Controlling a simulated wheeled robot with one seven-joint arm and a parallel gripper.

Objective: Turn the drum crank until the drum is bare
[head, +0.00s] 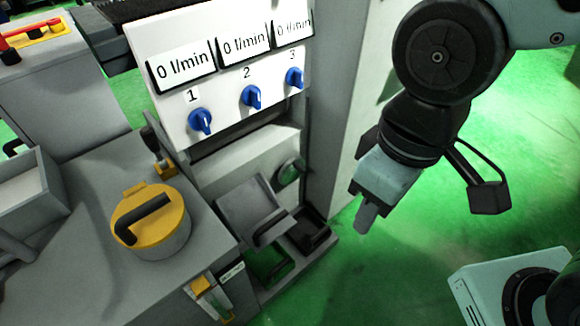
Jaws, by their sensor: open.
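My gripper (368,216) hangs at the right of the machine, pointing down and left over the green floor. It is open and I see nothing held in it; its fingers overlap in this view. It is apart from everything on the machine. I cannot pick out the drum or its crank for certain. A dark green round part (290,172) sits on the machine's lower front, left of my gripper. A tilted grey plate (245,208) with a black edge stands below and left of it.
A white panel (225,75) has three blue knobs (251,96) and displays reading 0 l/min. A grey pot with a yellow lid (150,215) and black handle stands on the grey bench at left. A green tray (268,266) lies low. Floor (400,265) below my gripper is clear.

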